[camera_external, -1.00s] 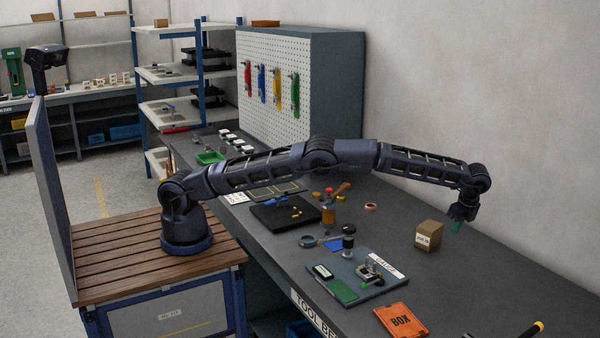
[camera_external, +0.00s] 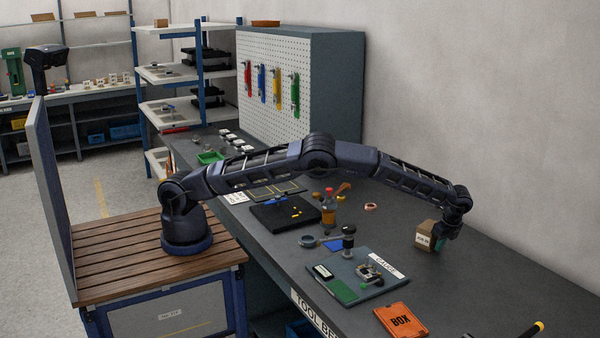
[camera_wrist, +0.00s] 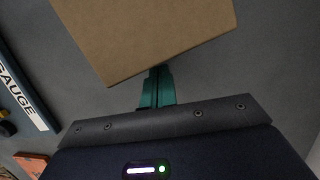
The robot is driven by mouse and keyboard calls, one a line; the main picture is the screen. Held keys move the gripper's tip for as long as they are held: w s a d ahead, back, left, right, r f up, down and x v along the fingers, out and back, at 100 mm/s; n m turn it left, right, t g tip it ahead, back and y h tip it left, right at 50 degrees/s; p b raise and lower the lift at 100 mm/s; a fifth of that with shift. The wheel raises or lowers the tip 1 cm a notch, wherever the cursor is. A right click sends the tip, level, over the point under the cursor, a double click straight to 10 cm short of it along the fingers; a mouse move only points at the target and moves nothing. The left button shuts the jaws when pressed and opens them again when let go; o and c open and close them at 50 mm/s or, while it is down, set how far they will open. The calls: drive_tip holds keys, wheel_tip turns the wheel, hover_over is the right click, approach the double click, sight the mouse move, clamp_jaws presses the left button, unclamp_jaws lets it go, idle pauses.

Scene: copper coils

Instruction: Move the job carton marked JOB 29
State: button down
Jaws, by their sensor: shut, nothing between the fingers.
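The job carton (camera_external: 425,237) is a small brown cardboard box with a white label on its front face, standing on the grey bench right of the gauge board. The label is too small to read surely. In the wrist view the plain brown top of the carton (camera_wrist: 145,35) fills the upper middle. My gripper (camera_external: 440,243) is low at the carton's right side, its teal fingers shut with nothing between them. In the wrist view the fingers (camera_wrist: 157,88) are together at the carton's near edge; I cannot tell whether they touch it.
The gauge board (camera_external: 347,290) lies left of the carton, its edge also in the wrist view (camera_wrist: 22,85). A roll of tape (camera_external: 371,207) and a brown bottle (camera_external: 328,214) stand further back. The bench behind the carton is clear.

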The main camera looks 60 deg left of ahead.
drive_tip(key=shift+a, duration=0.35)
drive_tip(key=a, duration=2)
drive_tip(key=shift+a, duration=0.2)
